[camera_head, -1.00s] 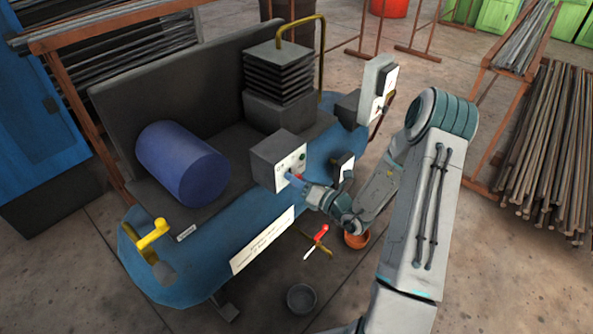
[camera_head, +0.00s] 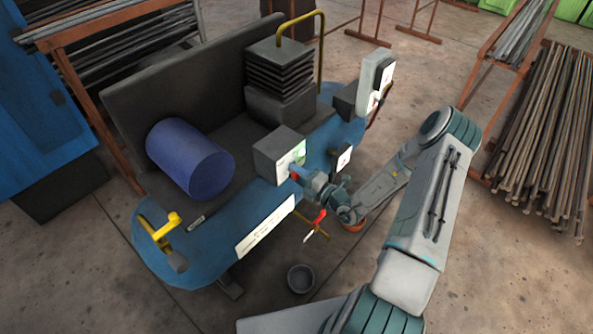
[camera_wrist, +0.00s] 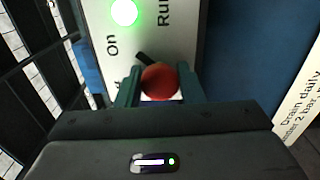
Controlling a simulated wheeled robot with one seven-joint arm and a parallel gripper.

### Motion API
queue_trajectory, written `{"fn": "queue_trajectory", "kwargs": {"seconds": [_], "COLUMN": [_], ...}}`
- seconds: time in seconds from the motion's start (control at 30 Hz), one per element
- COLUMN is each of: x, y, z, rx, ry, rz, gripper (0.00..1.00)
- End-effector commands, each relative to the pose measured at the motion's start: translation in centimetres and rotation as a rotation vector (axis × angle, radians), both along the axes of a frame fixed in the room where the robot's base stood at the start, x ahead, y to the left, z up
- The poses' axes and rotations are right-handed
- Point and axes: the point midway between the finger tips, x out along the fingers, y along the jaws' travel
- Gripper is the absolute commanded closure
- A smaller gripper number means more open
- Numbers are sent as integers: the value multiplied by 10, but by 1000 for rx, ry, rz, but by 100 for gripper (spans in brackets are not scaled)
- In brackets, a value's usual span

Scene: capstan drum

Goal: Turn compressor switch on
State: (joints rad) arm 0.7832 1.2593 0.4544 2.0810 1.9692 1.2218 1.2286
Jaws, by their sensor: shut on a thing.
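The compressor's grey switch box (camera_head: 270,158) stands on the blue compressor (camera_head: 220,228). In the wrist view, its pale panel (camera_wrist: 185,35) carries the words "On" and "Run" and a bright green lamp (camera_wrist: 124,12). The switch is a short dark lever with a red ball end (camera_wrist: 160,82). My gripper (camera_wrist: 157,87) has its two fingers on either side of the red ball and is shut on it. In the head view, my gripper (camera_head: 297,172) is at the box's front face and hides part of the panel. Another label is mostly hidden by a finger.
A blue drum (camera_head: 188,158) and a yellow handle (camera_head: 170,226) are on the compressor's left part. A finned black block (camera_head: 280,70) stands behind the box. A red-handled tool (camera_head: 319,218) hangs below.

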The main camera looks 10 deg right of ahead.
Motion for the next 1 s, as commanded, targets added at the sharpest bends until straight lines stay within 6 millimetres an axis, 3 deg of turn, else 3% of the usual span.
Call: {"fn": "queue_trajectory", "kwargs": {"seconds": [0.63, 0.67, 0.73, 1.0], "x": [-1, -1, -1, -1], "y": [0, 0, 0, 0], "z": [-2, -2, -2, -1], "rx": [43, 43, 42, 42], "ry": [35, 35, 34, 33], "rz": [0, 0, 0, 1], "gripper": [88, 63, 44, 44]}}
